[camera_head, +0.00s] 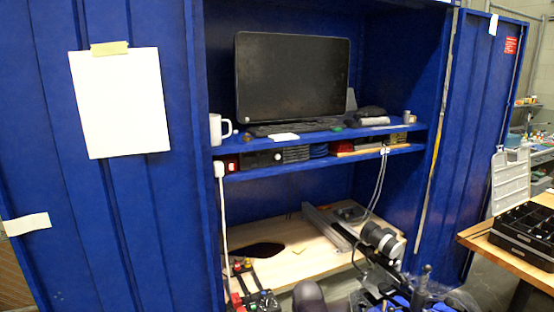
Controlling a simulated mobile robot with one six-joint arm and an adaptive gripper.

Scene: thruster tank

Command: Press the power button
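I cannot make out a part that is clearly the power button. A black monitor (292,77) with a dark screen stands on the upper shelf of the blue cabinet. Black and grey devices (265,158) sit in the slot below that shelf, with a red box (229,163) at their left end; any buttons there are too small to tell. A dark unit with red, green and yellow knobs (252,290) shows at the bottom edge, partly cut off. I see no gripper fingers in this view.
A white mug (219,130) and a keyboard (300,127) are on the shelf. A wooden board (290,262) lies lower down. Black and grey equipment (380,240) stands in front at the lower right. A wooden table (530,262) with a black tray (527,232) is at right.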

